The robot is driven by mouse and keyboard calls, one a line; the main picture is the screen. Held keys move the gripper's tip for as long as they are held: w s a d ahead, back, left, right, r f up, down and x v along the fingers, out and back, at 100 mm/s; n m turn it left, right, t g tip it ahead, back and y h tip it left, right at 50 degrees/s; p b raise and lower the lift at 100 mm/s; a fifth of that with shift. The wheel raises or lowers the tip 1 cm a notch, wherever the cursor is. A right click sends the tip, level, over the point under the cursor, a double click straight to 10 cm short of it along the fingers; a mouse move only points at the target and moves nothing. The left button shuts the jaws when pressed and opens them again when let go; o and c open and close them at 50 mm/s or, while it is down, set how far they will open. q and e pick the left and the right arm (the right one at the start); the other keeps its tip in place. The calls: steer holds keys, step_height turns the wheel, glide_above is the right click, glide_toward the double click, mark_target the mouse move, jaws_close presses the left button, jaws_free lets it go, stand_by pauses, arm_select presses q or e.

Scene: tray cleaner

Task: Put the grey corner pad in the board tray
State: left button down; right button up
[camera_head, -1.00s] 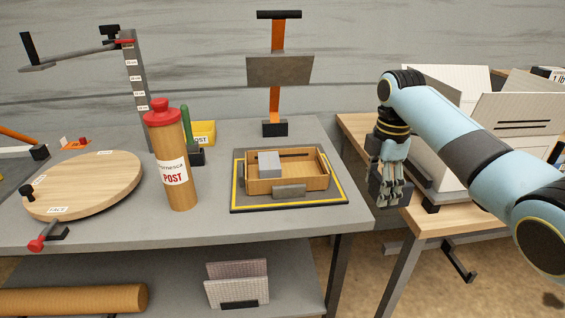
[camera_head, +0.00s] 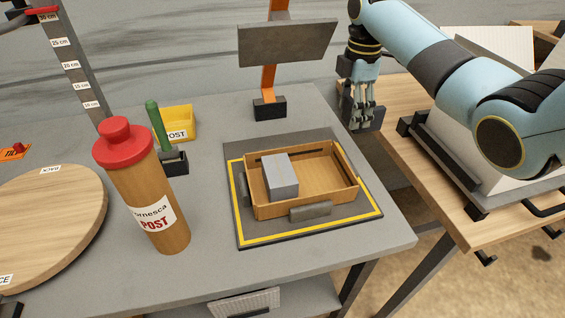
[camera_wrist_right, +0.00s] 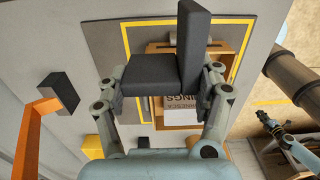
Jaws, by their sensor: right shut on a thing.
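The corner pad, a dark grey L-shaped block, is held in my right gripper (camera_head: 361,112). In the right wrist view the pad (camera_wrist_right: 194,45) sits between the two fingers, one on each side. The gripper is shut on it and holds it in the air by the table's back right corner, behind and right of the tray. The wooden board tray (camera_head: 330,191) lies on a yellow-bordered dark mat on the grey table. A light grey box (camera_head: 283,178) stands in its left half; the right half is bare.
A red-capped POST tube (camera_head: 150,210) stands left of the tray. An orange stand with a grey plate (camera_head: 287,42) rises behind it. A yellow box (camera_head: 181,122) and a round wooden board (camera_head: 45,225) are left. A gap separates the grey table from the wooden one.

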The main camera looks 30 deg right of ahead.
steer(key=s+a+f+p, duration=0.1)
steer(key=a+f, duration=0.1)
steer(key=a, duration=0.1)
steer(key=a+f+p, duration=0.1)
steer(key=a+f, duration=0.1)
steer(key=a, duration=0.2)
steer(key=s+a+f+p, duration=0.1)
steer(key=a+f, duration=0.2)
steer(key=a, duration=0.1)
steer(key=shift+s+a, duration=0.2)
steer(key=shift+s, duration=0.15)
step_height(320, 180, down, 3)
steer(key=shift+f, duration=0.35)
steer(key=o, duration=0.9)
steer(key=shift+f, duration=0.1)
arm_select(q)
steer(key=s+r, duration=0.1)
steer(key=r, duration=0.2)
steer(key=shift+s+r, duration=0.1)
steer(key=shift+s, duration=0.3)
